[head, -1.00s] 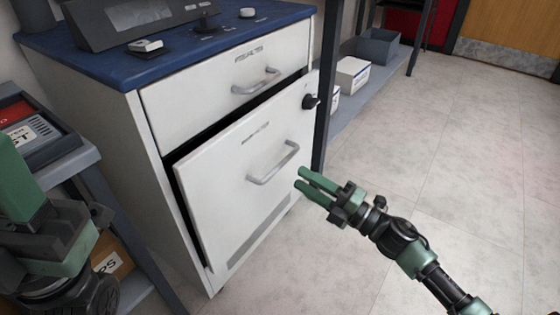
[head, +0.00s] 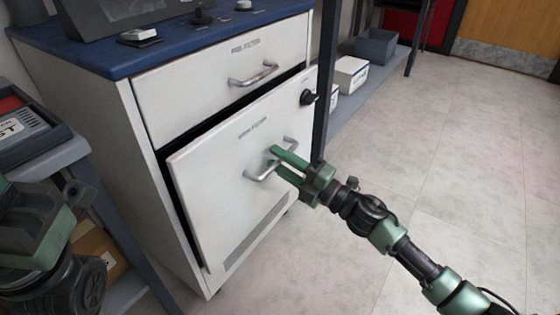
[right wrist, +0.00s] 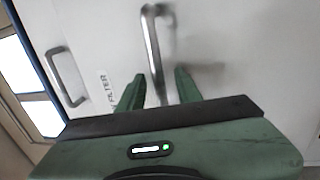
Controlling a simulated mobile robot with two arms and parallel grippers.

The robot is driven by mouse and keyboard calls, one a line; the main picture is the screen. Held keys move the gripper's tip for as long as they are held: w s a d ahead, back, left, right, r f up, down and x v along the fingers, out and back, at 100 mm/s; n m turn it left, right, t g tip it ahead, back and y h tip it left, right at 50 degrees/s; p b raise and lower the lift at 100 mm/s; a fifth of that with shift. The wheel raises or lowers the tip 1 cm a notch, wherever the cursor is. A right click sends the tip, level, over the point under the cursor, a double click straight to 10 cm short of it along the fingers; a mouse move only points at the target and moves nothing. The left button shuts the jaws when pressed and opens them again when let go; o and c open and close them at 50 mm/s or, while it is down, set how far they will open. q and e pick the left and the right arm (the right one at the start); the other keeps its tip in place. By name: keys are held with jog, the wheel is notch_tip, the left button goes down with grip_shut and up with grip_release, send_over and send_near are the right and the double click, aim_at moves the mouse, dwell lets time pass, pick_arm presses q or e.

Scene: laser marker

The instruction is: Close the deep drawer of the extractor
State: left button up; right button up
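The extractor is a white cabinet with a blue top. Its deep drawer (head: 222,185) is the lower one and stands partly open, with a dark gap along its top and left edges. The drawer's silver bar handle (head: 262,175) is on its front; it also shows in the right wrist view (right wrist: 152,45). My right gripper (head: 276,163) is at this handle, its green fingers apart. In the right wrist view the handle bar lies between the two fingers (right wrist: 158,90), with gaps on both sides. My left gripper is not clearly seen; part of my left arm is at the lower left.
The shallow upper drawer (head: 222,80) is shut. A black knob (head: 308,97) sits at the cabinet's right edge. A dark table leg (head: 325,80) stands just right of the cabinet. A grey cart (head: 50,150) is at the left. The floor (head: 450,150) at the right is clear.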

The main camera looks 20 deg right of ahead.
grip_shut()
dwell(1.3)
